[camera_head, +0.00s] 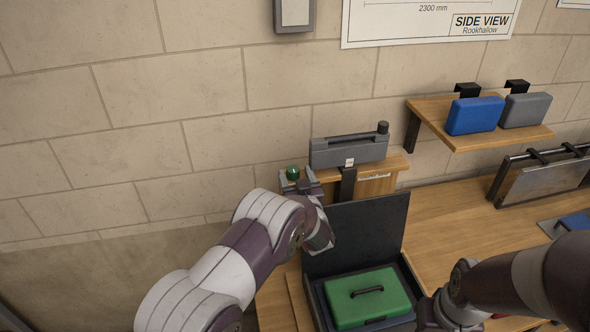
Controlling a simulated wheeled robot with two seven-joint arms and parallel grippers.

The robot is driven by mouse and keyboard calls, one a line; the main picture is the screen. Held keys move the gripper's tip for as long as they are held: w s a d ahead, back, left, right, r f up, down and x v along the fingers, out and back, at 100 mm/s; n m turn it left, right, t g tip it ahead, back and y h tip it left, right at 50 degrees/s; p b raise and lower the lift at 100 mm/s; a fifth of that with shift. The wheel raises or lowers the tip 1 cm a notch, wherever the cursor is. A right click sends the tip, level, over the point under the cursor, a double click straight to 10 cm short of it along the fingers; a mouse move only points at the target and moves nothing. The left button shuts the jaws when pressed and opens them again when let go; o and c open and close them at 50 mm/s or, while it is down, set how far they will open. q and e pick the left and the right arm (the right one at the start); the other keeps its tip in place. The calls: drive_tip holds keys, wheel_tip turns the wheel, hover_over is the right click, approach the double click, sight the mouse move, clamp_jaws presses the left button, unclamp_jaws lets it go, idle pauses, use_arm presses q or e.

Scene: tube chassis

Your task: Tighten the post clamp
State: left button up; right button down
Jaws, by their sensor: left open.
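A round green knob (292,173) shows at the left end of the wooden bench, near the wall. I take it to be part of the post clamp, whose body is mostly hidden. My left gripper (299,183) is open, with its grey fingers around or just beside the knob. I cannot tell whether they touch it. A dark upright post (347,184) stands a little to the right. My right gripper (436,314) is low in the picture, right of the green case, and its fingers are hidden or cut off.
An open dark box (358,238) holds a green case (367,297) on the bench (455,215). A wall shelf (433,108) carries a blue case (474,115) and a grey case (525,110). A metal rack (540,180) stands at right.

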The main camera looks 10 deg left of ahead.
use_arm(q)
drive_tip(key=shift+w+a, duration=0.15)
drive_tip(key=shift+w, duration=0.15)
drive_tip(key=shift+w+a+f, duration=0.25)
drive_tip(key=shift+w, duration=0.2)
drive_tip(key=shift+s+d+r, duration=0.1)
drive_tip(key=shift+s, duration=0.05)
drive_tip(key=c, duration=1)
drive_tip(key=shift+c, duration=0.2)
